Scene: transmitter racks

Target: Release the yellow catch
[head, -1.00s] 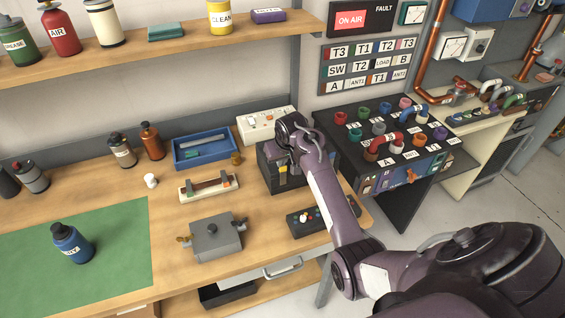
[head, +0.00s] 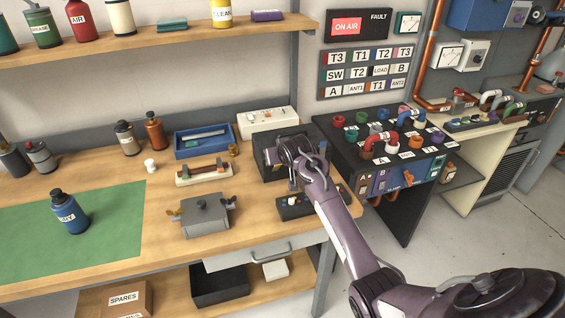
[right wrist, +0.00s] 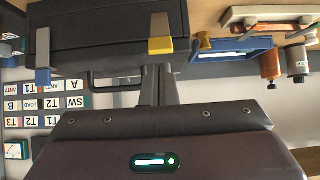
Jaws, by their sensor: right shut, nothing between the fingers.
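The black case (head: 268,158) stands on the bench near its right end. In the right wrist view the case (right wrist: 95,32) is at the upper left, with the yellow catch (right wrist: 160,46) at the right part of its front and a blue-grey catch (right wrist: 43,75) at the left. My right gripper (right wrist: 157,68) is shut and empty, its fingertips close to the yellow catch's end; I cannot tell whether they touch. In the head view my right gripper (head: 292,184) is in front of the case, and the arm hides the yellow catch. My left gripper is not in view.
A black control box (head: 296,206) lies in front of the case. A white switch box (head: 267,122) and blue tray (head: 206,142) are behind and left. A grey lidded box (head: 207,216) stands on the left. The connector rack (head: 395,150) is to the right.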

